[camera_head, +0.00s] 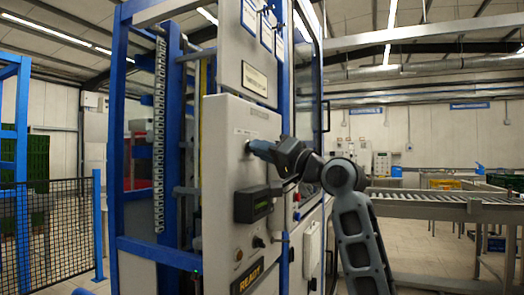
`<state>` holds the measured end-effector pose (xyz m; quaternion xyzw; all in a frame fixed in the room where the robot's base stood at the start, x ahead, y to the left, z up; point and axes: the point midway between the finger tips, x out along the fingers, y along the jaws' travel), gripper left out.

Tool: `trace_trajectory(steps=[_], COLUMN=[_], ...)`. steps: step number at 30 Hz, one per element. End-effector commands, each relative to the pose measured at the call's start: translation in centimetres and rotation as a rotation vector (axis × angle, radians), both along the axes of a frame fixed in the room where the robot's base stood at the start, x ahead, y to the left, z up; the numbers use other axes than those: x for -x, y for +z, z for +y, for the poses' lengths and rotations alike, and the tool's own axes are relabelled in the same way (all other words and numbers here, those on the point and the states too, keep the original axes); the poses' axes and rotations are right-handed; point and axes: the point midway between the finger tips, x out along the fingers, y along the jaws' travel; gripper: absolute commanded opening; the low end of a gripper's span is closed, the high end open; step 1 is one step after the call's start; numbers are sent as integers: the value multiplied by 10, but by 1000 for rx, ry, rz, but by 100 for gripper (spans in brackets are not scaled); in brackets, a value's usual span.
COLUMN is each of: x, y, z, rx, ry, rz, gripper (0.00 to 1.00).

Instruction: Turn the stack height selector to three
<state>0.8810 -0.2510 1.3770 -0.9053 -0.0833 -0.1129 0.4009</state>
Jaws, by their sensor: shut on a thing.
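The machine's grey control panel (222,200) faces right, seen at a steep angle. My gripper (251,147) reaches in from the right and meets the upper part of this panel. It is shut on the stack height selector, which its fingers hide almost wholly. The selector's pointer and scale markings cannot be read from here.
A dark display box (253,204) juts from the panel just below my gripper. A roller conveyor (440,207) runs at right. A black mesh fence (66,225) stands at left.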

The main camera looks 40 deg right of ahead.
Motion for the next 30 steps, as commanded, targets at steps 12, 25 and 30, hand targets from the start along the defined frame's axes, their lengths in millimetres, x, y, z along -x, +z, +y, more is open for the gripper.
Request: trace_trajectory(steps=[12,25,30], x=[-2,-3,-4], y=[-5,-9,-7], z=[1,-3,-4], rx=[96,422,543], ry=[3,0,1], rz=[-36,-156,-198], gripper=[0,0,0])
